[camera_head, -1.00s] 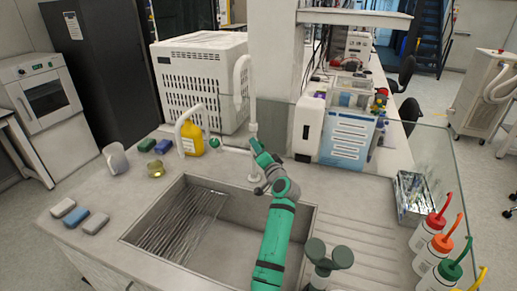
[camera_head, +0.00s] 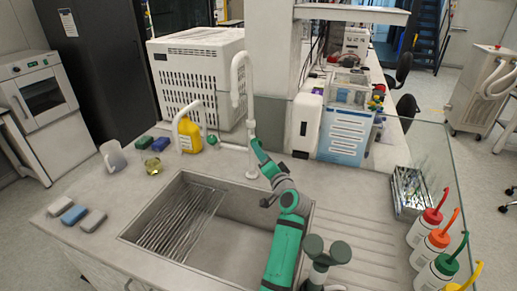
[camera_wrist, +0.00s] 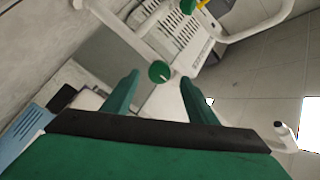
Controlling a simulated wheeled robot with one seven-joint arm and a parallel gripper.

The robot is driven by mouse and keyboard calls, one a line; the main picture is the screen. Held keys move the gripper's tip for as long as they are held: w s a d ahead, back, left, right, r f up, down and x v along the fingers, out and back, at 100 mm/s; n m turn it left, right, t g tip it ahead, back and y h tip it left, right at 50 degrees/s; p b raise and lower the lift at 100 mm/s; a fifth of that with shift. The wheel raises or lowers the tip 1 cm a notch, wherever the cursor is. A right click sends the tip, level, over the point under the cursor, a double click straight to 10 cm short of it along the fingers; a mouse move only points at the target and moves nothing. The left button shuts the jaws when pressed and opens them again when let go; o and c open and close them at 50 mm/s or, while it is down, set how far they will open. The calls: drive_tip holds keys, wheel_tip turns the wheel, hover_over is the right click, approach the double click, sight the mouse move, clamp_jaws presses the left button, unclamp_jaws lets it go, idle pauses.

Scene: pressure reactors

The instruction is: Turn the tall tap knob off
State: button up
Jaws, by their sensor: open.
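The tall white tap (camera_head: 236,80) rises behind the sink, its spout curved over to the left. In the wrist view a round green knob (camera_wrist: 158,71) on a white stem, seemingly the tall tap's, shows between my gripper's open green fingers (camera_wrist: 160,77). Both fingers look apart from it, and its depth is hard to judge. In the head view my gripper (camera_head: 256,143) is at the tall tap's post and hides that knob. A second green knob (camera_head: 212,140) belongs to the shorter tap (camera_head: 182,118) at the left; it also shows at the wrist view's top (camera_wrist: 187,6).
The sink (camera_head: 245,225) lies below my arm. A yellow bottle (camera_head: 190,138) stands behind the short tap. A white dispenser (camera_head: 306,125) stands right of the tall tap. A glass screen edges the counter at the right, near several wash bottles (camera_head: 435,238).

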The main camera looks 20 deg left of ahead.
drive_tip(key=v, duration=0.3)
drive_tip(key=shift+s+d, duration=0.2)
